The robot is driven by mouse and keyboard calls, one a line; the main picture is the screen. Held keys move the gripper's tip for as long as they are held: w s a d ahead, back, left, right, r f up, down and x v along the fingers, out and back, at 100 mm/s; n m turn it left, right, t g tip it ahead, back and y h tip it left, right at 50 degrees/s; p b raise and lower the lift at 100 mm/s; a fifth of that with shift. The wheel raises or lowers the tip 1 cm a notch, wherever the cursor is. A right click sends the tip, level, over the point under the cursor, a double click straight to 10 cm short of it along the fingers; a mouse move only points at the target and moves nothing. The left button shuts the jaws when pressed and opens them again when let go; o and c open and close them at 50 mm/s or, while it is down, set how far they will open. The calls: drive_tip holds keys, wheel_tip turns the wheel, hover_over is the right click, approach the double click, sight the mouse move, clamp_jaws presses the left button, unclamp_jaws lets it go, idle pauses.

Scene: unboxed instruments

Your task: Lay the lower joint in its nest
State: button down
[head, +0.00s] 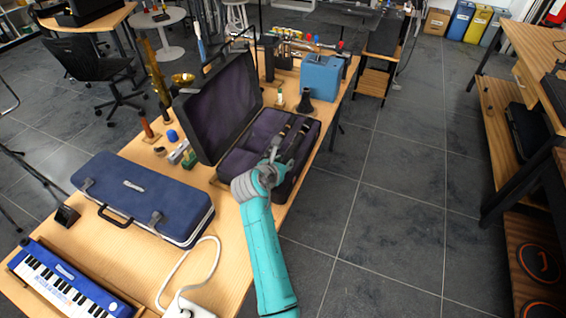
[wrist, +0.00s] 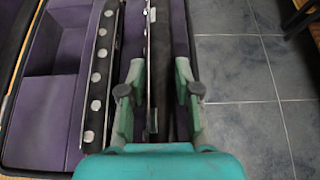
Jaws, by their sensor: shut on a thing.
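The open instrument case (head: 215,125) has a purple lining and stands on the wooden table, its lid raised at the left. My gripper (head: 277,150) is over the case's right part. In the wrist view, my gripper (wrist: 159,92) has one finger on each side of a dark joint with silver keys, the lower joint (wrist: 151,60), and is shut on it. It lies lengthwise along the purple nests; I cannot tell if it touches the floor of its nest. Another dark keyed joint (wrist: 98,70) lies to the left, outside the fingers. My fingers hide part of the held joint.
A closed blue case (head: 140,195) and a small keyboard (head: 65,285) are on the near table. A blue box (head: 320,77) and a black bell-shaped piece (head: 304,103) stand behind the open case. The tiled floor (head: 390,200) at the right is clear.

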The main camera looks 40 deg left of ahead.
drive_tip(key=shift+f, duration=0.35)
idle(0.3)
drive_tip(key=c, duration=0.7)
unclamp_jaws()
drive_tip(key=shift+s, duration=0.15)
drive_tip(key=v, duration=1.1)
drive_tip(key=shift+s+r, duration=0.25)
drive_tip(key=shift+s, duration=0.05)
